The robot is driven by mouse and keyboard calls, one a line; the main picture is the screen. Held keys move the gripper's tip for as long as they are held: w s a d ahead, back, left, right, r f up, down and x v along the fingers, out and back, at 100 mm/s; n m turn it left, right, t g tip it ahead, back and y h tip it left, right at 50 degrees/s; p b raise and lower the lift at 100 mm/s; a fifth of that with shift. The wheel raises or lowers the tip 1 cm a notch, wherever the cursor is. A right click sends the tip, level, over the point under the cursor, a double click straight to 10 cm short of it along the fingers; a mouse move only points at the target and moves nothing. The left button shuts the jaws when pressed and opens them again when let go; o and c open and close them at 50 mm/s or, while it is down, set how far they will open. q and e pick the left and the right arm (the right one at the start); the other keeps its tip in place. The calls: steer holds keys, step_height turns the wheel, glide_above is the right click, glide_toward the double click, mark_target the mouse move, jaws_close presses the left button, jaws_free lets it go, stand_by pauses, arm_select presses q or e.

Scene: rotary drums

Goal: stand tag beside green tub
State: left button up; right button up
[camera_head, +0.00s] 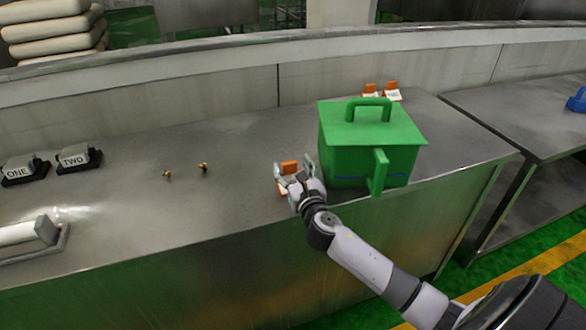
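The green tub (346,154) is a lidded box with a handle on top and another on its front, standing on the metal counter. A small orange and white tag (289,168) is on or just above the counter, left of the tub. My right gripper (294,172) is at this tag, with its fingers spread on either side of it. Whether they press on it is too small to tell, and they hide part of the tag. Two more orange and white tags (370,91) (392,91) stand behind the tub. My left gripper is out of view.
Black blocks marked ONE (24,170) and TWO (78,159) sit at the left, near a white roller in a tray (30,235). Two small brown pieces (167,174) (203,168) lie mid-counter. A low wall (190,95) runs behind. The counter between pieces and gripper is clear.

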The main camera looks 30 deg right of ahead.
steer(key=shift+r, duration=0.1)
steer(key=v, duration=1.2)
steer(key=shift+b, duration=0.35)
steer(key=shift+s, duration=0.1)
